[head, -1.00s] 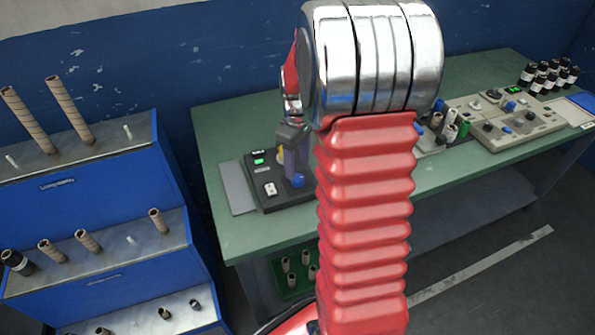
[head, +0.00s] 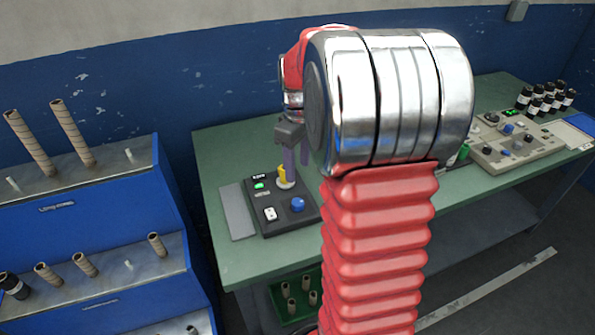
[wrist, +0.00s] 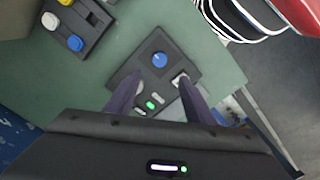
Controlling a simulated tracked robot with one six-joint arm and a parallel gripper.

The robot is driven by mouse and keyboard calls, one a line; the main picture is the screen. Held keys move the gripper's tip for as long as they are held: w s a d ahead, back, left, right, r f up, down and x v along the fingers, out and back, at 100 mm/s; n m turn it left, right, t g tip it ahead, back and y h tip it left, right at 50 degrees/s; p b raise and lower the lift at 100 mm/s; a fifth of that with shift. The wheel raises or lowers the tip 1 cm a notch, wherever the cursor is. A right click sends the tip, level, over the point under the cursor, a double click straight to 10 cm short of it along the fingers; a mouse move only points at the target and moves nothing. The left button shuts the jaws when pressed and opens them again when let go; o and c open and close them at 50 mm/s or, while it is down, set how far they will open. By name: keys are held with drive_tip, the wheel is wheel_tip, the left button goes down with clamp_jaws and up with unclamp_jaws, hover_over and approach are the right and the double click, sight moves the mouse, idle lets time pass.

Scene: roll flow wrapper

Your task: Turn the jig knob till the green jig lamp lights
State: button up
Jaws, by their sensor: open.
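A dark jig panel (head: 252,219) lies on the green bench. It bears a blue knob (head: 297,204), a white rocker switch (head: 270,213) and a small green-lit element (head: 259,185); I cannot tell whether this is a lamp or a display. The wrist view shows the blue knob (wrist: 159,59) and green light (wrist: 150,105) too. My gripper (head: 297,164) is open and empty, its purple fingers above the panel and clear of the knob. In the wrist view the gripper (wrist: 160,80) has its fingertips either side of and just below the knob.
A yellow-topped part (head: 284,174) stands at the panel's back edge. A grey plate (head: 237,210) lies left of the panel. A beige control panel (head: 510,145) and dark bottles (head: 545,100) stand to the right. A blue rack (head: 90,215) with cardboard cores stands at the left.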

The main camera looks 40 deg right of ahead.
sight(298, 202)
drive_tip(key=shift+r, duration=0.15)
wheel_tip(298, 202, down, 14)
drive_tip(key=shift+r, duration=0.1)
idle(0.8)
drive_tip(key=c, duration=1.1)
